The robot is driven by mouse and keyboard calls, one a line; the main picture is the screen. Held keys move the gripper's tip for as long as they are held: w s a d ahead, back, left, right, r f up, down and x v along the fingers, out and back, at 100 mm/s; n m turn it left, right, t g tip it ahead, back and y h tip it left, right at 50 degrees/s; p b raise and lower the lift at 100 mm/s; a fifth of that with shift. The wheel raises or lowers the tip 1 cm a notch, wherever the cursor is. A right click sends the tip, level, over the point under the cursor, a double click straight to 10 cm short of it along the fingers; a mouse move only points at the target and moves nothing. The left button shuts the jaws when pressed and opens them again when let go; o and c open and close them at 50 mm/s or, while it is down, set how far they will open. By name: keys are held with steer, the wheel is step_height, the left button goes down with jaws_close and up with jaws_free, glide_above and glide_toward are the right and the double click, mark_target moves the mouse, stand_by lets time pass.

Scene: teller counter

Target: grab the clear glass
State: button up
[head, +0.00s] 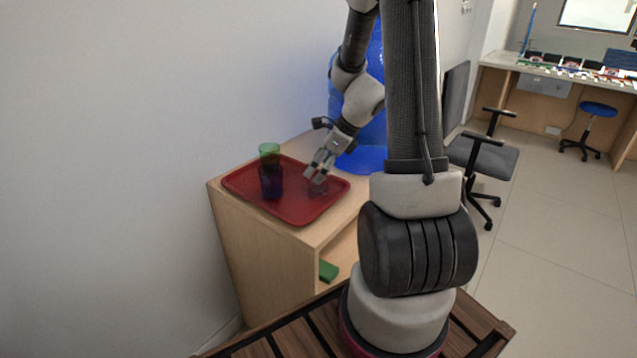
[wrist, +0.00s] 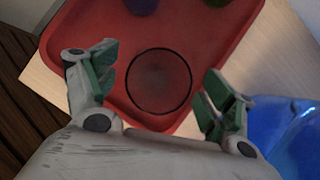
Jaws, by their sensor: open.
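The clear glass (wrist: 159,81) stands on a red tray (wrist: 215,40); in the wrist view I see its round dark rim from above. My gripper (wrist: 158,85) is open, with one finger on each side of the glass, and a gap shows between each finger and the rim. In the head view my gripper (head: 318,175) is low over the right part of the tray (head: 285,213), and the clear glass (head: 318,187) shows faintly beneath it. I cannot tell how far the fingertips reach down beside the glass.
A dark blue glass (head: 271,183) and a green glass (head: 269,153) stand on the tray's left part. The tray lies on a wooden cabinet (head: 235,225). A large blue object (head: 362,160) stands close behind my gripper. A wall is at the left.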

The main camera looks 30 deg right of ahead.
steer(key=shift+w+a+f, duration=0.1)
steer(key=shift+a+f, duration=0.05)
steer(key=shift+f, duration=0.15)
steer(key=c, duration=1.5)
steer(key=shift+r, duration=0.1)
